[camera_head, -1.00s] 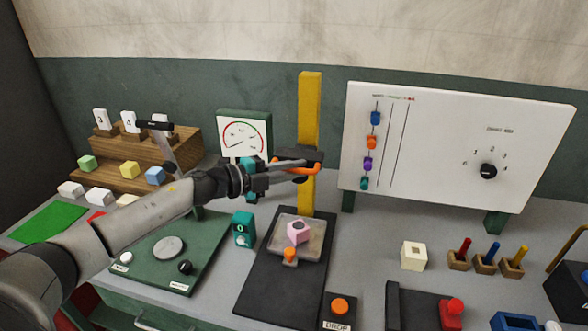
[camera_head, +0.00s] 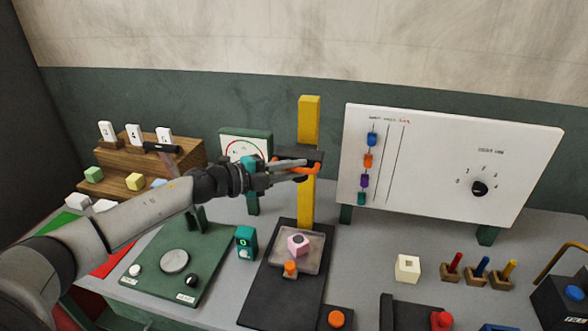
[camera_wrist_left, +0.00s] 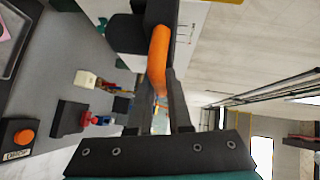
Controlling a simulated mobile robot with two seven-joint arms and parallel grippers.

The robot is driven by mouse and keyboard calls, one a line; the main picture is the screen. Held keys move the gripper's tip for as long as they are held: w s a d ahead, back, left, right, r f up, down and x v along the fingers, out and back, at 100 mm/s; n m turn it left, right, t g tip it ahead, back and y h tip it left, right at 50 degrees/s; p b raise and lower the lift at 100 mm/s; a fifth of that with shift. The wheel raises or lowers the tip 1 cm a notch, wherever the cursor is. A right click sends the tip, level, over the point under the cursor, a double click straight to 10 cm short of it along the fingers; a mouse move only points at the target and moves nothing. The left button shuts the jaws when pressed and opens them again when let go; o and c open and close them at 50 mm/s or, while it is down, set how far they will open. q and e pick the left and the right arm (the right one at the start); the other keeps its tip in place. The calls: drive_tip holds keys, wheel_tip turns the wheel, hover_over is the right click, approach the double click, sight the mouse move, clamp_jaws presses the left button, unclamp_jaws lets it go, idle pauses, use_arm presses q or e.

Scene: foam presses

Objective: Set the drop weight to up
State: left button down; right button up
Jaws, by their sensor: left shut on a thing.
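The drop weight is a dark block (camera_head: 298,153) on a yellow upright column (camera_head: 308,118), with an orange handle (camera_head: 308,169) on its front. It sits in the upper half of the column, below the column's top. My left gripper (camera_head: 300,172) reaches in from the left and is shut on the orange handle. In the left wrist view the handle (camera_wrist_left: 160,55) lies between the two fingers. Below, a pink foam cube (camera_head: 298,243) rests on the grey plate of the black press base (camera_head: 262,292). My right gripper is not in view.
A white panel (camera_head: 430,160) with coloured sliders and a dial stands right of the column. A gauge (camera_head: 243,147) stands behind my left wrist. A teal block (camera_head: 246,243) stands left of the base. An orange drop button (camera_head: 336,319) is in front.

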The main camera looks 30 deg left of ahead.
use_arm(q)
drive_tip(key=shift+w+a+r, duration=0.1)
drive_tip(key=shift+w+r, duration=0.05)
drive_tip(key=shift+r, duration=0.55)
drive_tip(key=c, duration=0.9)
unclamp_jaws()
drive_tip(key=shift+o, duration=0.3)
drive_tip(key=shift+f, duration=0.15)
drive_tip(key=shift+f, duration=0.15)
drive_tip(key=v, duration=1.5)
drive_tip(key=shift+s, duration=0.3)
